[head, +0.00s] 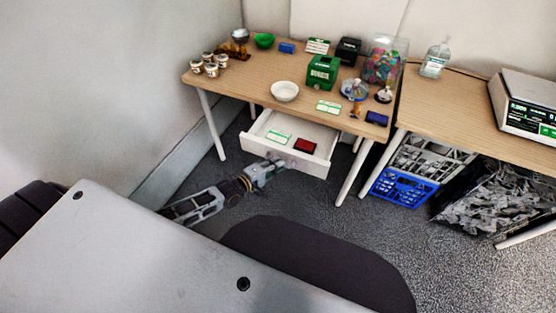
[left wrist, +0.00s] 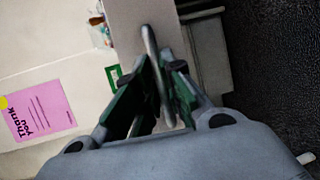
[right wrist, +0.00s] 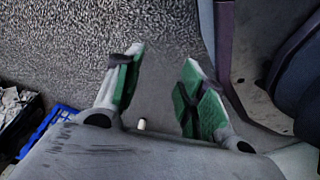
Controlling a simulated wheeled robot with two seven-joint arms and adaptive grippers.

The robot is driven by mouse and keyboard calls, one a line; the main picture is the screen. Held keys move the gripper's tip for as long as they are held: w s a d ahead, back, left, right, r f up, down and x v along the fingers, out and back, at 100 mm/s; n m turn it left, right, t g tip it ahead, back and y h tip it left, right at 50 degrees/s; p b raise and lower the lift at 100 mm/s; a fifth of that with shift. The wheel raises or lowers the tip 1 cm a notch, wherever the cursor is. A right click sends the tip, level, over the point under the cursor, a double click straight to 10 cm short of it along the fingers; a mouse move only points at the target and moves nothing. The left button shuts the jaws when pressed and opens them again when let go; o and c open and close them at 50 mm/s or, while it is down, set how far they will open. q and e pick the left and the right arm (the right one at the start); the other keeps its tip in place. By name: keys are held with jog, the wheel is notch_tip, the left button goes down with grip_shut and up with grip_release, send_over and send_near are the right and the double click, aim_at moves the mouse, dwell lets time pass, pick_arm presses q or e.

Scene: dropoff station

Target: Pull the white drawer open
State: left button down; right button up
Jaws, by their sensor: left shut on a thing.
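The white drawer (head: 262,149) under the wooden desk is pulled out in the head view, with its inside showing. A green-and-white card (head: 279,137) and a dark red item (head: 305,146) lie in it. My left gripper (head: 275,166) is at the drawer's front. In the left wrist view my left gripper (left wrist: 152,72) is shut on the grey bar handle (left wrist: 151,50), which runs between its fingers. My right gripper (right wrist: 163,65) is open and empty above the floor in the right wrist view; it is out of the head view.
The wooden desk (head: 235,77) carries jars, a white bowl (head: 285,91), a green box (head: 321,72) and a candy jar (head: 385,60). A blue crate (head: 403,188) and a dark bin stand under the right table.

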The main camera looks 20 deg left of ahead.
pick_arm(q)
jog(key=shift+s+a+p, duration=0.1)
jog(key=shift+s+p, duration=0.4)
jog(key=shift+s, duration=0.45)
pick_arm(e)
jog(key=shift+s+d+f, duration=0.8)
jog(key=shift+s+f, duration=0.1)
jog(key=shift+s, duration=0.3)
pick_arm(q)
jog(key=c, duration=1.5)
grip_release()
jog(key=shift+s, duration=0.15)
jog(key=shift+v, duration=5.85)
pick_arm(e)
jog(key=shift+w+d, duration=0.15)
jog(key=shift+w, duration=0.05)
